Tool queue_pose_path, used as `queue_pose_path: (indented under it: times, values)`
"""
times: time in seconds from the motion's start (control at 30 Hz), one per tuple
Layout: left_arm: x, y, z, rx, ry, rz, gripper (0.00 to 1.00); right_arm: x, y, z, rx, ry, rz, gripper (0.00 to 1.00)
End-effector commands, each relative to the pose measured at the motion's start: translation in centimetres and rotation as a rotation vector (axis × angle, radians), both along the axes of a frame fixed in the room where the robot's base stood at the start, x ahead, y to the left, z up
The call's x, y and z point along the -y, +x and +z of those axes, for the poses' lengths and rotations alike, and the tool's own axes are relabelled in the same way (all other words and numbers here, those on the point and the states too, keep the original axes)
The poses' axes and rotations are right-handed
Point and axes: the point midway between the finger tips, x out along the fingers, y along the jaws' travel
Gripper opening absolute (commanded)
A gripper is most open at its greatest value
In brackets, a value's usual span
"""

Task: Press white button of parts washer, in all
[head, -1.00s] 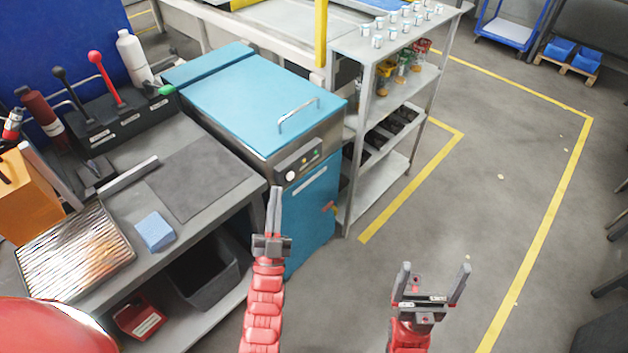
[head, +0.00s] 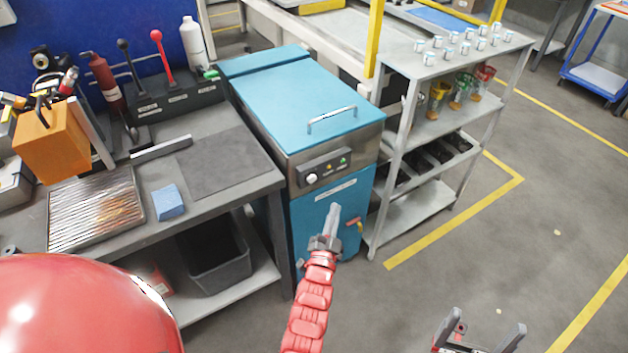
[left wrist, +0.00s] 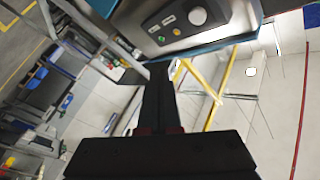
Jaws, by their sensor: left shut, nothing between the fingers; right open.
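The parts washer is a blue cabinet with a blue lid (head: 300,95) and a steel front band. Its dark control panel (head: 325,168) carries a round white button (head: 312,179) at the left and small yellow and green buttons to its right. The white button shows large in the left wrist view (left wrist: 197,16), near the top edge. My left gripper (head: 335,210) is shut and empty; in the head view it appears below and slightly right of the white button, apart from it. My right gripper (head: 486,334) is open and empty at the bottom right, over the floor.
A workbench with a dark mat (head: 222,162), a blue block (head: 168,202) and a ribbed tray (head: 95,210) stands left of the washer. A metal shelf rack (head: 410,150) with cups stands close on its right. Open floor (head: 450,270) lies in front of the rack.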

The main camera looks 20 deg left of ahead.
Motion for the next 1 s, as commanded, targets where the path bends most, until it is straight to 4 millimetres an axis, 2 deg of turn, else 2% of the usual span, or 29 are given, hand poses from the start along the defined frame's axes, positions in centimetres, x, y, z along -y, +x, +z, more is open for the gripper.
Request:
queue_pose_path:
  times: [0.17,0.53,0.6,0.8,1.0]
  values:
    - [-0.8,0.7,0.1,0.001,0.001,-0.001,0.0,0.0,0.0,0.3,0.0,0.0,0.0,1.0]
    - [-4.9,3.8,0.3,0.003,0.001,0.001,0.0,0.0,0.0,1.4,0.0,0.0,0.0,1.0]
    - [-5.5,4.3,0.0,0.004,0.003,-0.001,0.0,0.0,0.0,0.9,0.0,0.0,0.0,1.0]
    - [-6.6,5.2,0.0,0.002,0.001,0.0,0.0,0.0,0.0,0.7,0.0,0.0,0.0,1.0]
    - [-7.0,5.4,0.1,0.003,0.0,0.0,0.0,0.0,0.0,0.6,0.0,0.0,0.0,1.0]
